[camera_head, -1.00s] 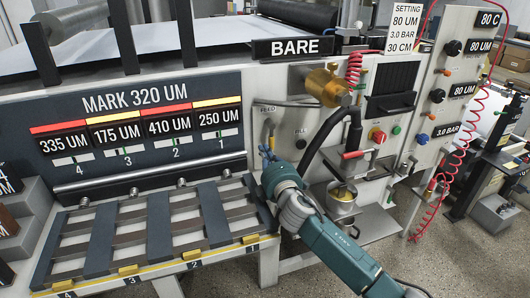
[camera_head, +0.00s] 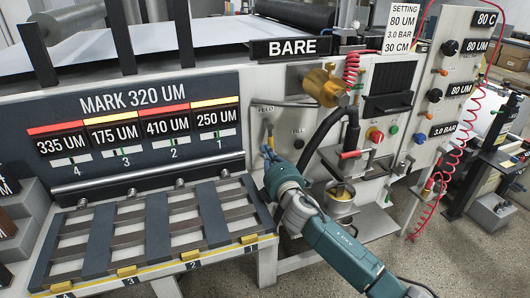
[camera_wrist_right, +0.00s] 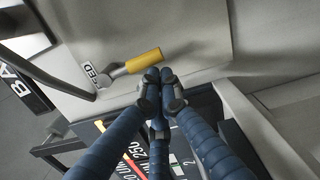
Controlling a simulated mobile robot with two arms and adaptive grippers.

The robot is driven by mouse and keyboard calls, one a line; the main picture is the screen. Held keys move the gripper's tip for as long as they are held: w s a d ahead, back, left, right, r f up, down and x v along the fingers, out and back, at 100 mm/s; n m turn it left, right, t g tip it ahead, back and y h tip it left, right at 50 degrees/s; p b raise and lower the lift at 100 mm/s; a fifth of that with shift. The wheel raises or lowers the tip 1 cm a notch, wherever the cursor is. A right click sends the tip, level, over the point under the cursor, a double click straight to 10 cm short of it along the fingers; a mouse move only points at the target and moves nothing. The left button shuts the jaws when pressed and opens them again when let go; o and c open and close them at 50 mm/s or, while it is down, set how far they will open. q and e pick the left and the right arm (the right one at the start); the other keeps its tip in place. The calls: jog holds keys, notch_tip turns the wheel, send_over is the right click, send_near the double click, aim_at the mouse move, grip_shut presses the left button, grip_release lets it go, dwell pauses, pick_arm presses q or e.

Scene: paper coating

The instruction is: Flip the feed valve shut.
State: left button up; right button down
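The feed valve has a yellow-gripped handle (camera_wrist_right: 143,61) on a grey metal lever beside the FEED label in the right wrist view. The handle points sideways along the pale machine panel. In the head view the valve's lever (camera_head: 270,132) is small and partly hidden by my gripper. My right gripper (camera_wrist_right: 160,76) has its blue fingers drawn together at the tips, with nothing seen between them. The tips are right beside the free end of the yellow handle; I cannot tell whether they touch it. In the head view the right gripper (camera_head: 268,154) is just below the valve. My left gripper is not in view.
A slatted rack (camera_head: 160,228) is left of my right arm. A brass fitting (camera_head: 325,84) with a black hose is right of the valve. A small metal pot (camera_head: 340,197) stands below it. A red coiled hose (camera_head: 452,165) hangs at the right.

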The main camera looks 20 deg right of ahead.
jog(key=d+r+n+p, duration=0.2)
jog(key=d+n, duration=0.2)
jog(key=n, duration=0.4)
jog(key=d+r+n+y+p, duration=0.1)
jog(key=d+r+n+p, duration=0.1)
jog(key=d+n, duration=0.3)
jog(key=shift+w+r+n+t+p, duration=0.25)
jog(key=shift+n+p, duration=0.6)
jog(key=shift+n, duration=1.25)
jog(key=shift+s, duration=0.1)
